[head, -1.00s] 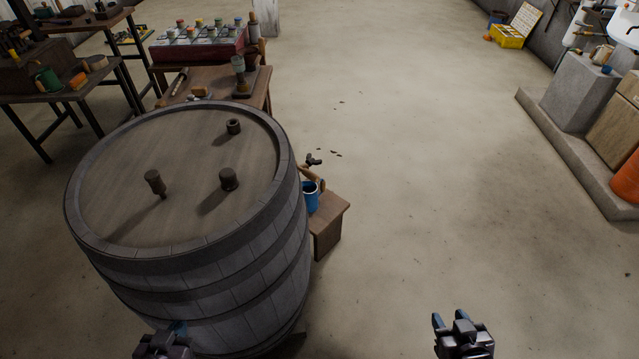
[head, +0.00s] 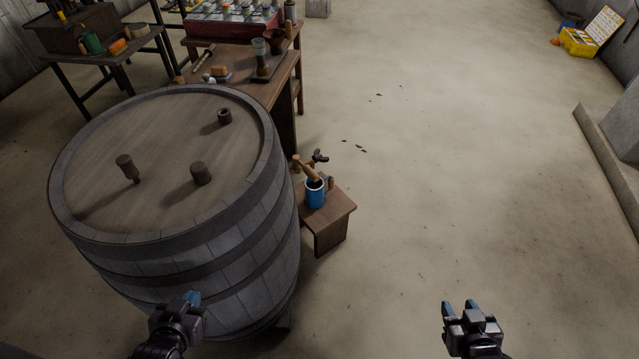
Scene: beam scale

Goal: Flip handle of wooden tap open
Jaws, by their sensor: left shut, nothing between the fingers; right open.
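The wooden tap (head: 305,166) sticks out from the right side of the barrel (head: 205,245), low down and partly hidden by it. Its dark handle (head: 319,157) shows at the upper right of the tap; I cannot tell whether it is open. A blue mug (head: 315,196) stands just under the tap. My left gripper (head: 192,298) is shut and empty, in front of the barrel's near side, well short of the tap. My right gripper (head: 461,306) is open and empty over bare floor, far to the lower right of the tap.
The mug stands on a small wooden stool (head: 338,208) beside the barrel. A wooden workbench (head: 262,92) with tools and jars stands behind the barrel. A stone ledge (head: 607,165) is at the far right. The floor right of the stool is clear.

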